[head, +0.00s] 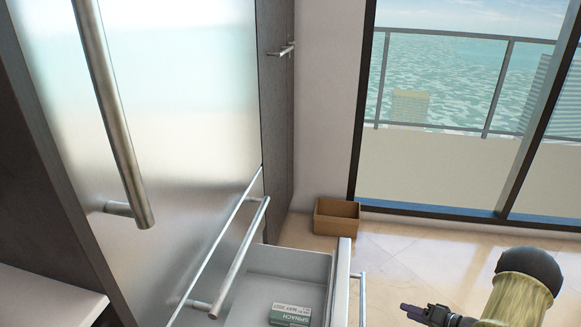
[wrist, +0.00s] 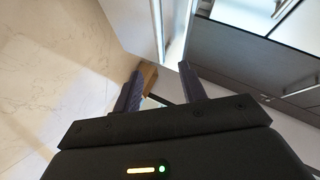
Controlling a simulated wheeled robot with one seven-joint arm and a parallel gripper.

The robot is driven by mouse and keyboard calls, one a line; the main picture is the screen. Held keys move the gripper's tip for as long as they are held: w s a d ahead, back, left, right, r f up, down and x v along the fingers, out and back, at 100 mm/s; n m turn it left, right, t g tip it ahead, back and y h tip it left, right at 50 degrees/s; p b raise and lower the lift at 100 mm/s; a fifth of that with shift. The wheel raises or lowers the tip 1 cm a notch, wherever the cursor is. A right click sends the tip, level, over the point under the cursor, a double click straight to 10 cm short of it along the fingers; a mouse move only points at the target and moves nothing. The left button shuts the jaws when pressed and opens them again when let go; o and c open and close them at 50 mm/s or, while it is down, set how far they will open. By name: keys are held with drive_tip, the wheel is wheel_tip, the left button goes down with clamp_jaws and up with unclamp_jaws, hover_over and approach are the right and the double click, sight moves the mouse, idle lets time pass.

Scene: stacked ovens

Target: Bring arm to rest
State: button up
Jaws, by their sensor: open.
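My gripper (head: 415,313) is at the lower right of the head view, out in the room to the right of the open drawer and apart from it. In the wrist view its two dark fingers (wrist: 162,72) are spread, with nothing held between them. Part of my arm (head: 522,290) shows behind it, cut off by the frame's lower edge.
An open drawer (head: 290,262) juts out below the steel fridge (head: 180,90). A small spinach box (head: 290,315) lies inside it. A brown open box (head: 337,215) stands on the floor by the wall. The tiled floor (head: 400,243) near the window is clear.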

drive_tip(key=w+a+r+n+g+h+p, duration=0.1)
drive_tip(key=w+a+r+h, duration=0.25)
drive_tip(key=r, duration=0.45)
drive_tip(key=w+a+r+n+h+p, duration=0.1)
drive_tip(key=w+a+r+h, duration=0.15)
drive_tip(key=r+h, duration=0.4)
drive_tip(key=s+a+r+n+g+p, duration=0.1)
drive_tip(key=s+a+r+g, duration=0.1)
drive_tip(key=s+a+r, duration=0.35)
drive_tip(key=s+a+r+n+g+y, duration=0.1)
drive_tip(key=s+a+r+g, duration=0.1)
drive_tip(key=s+a, duration=0.55)
drive_tip(key=s+a+r+n+g+p, duration=0.15)
drive_tip(key=s+a+r, duration=0.25)
drive_tip(key=s, duration=0.5)
wheel_tip(320, 180, up, 37)
drive_tip(key=p, duration=3.7)
drive_tip(key=shift+w+r+m+g, duration=0.15)
drive_tip(key=shift+m+g, duration=0.2)
drive_tip(key=shift+g, duration=0.1)
drive_tip(key=shift+c, duration=0.5)
